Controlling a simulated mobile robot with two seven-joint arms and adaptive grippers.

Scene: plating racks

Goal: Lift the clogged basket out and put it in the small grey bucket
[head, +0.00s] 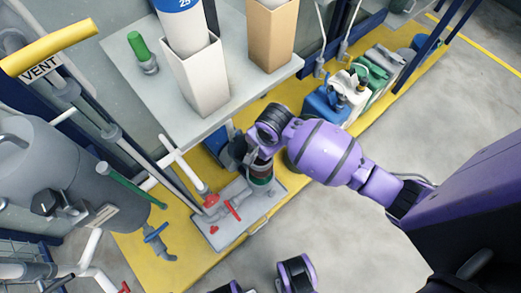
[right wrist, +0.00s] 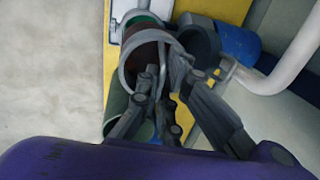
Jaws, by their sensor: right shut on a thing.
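My right gripper (head: 256,158) points down over the grey metal tray (head: 213,236) in the head view. In the right wrist view its fingers (right wrist: 165,78) are closed on the thin handle of the basket (right wrist: 128,72), a round piece with a grey rim and dark red-brown inside. In the head view a green and brown cylinder (head: 262,172) shows just under the gripper; how far the basket is raised cannot be told. A dark grey round container (right wrist: 204,42), perhaps the small grey bucket, is beside the basket in the wrist view. My left gripper's fingers are not visible.
Pipes with red valve handles (head: 233,208) and a blue one (head: 156,232) stand near the tray. A grey shelf with a white bin (head: 196,80) lies behind. Jugs (head: 374,80) stand on the yellow strip. The floor at right is clear.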

